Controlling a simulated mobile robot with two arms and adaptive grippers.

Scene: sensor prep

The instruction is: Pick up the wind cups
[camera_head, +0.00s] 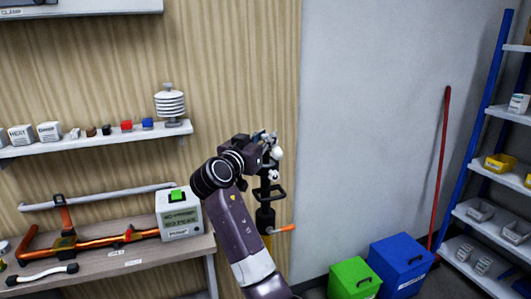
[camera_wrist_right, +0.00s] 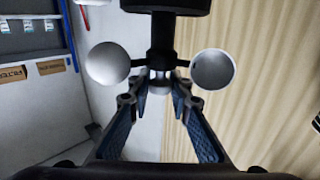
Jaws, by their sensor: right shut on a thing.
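The wind cups show white in the head view (camera_head: 277,153), partly behind my right gripper (camera_head: 266,142). In the right wrist view, one white cup (camera_wrist_right: 108,63) is on the left and another (camera_wrist_right: 212,69) on the right of a dark central post. The right gripper (camera_wrist_right: 159,90) has its fingers on either side of the small hub between the cups and is shut on it. Part of the wind cups is hidden by the gripper in the head view. My left gripper is not in view.
A black and yellow upright stand (camera_head: 265,218) with an orange lever is just below the gripper. A shelf (camera_head: 95,140) with small boxes and a bench (camera_head: 120,262) with a display box (camera_head: 180,215) are left. Green (camera_head: 353,280) and blue bins (camera_head: 402,262) stand right.

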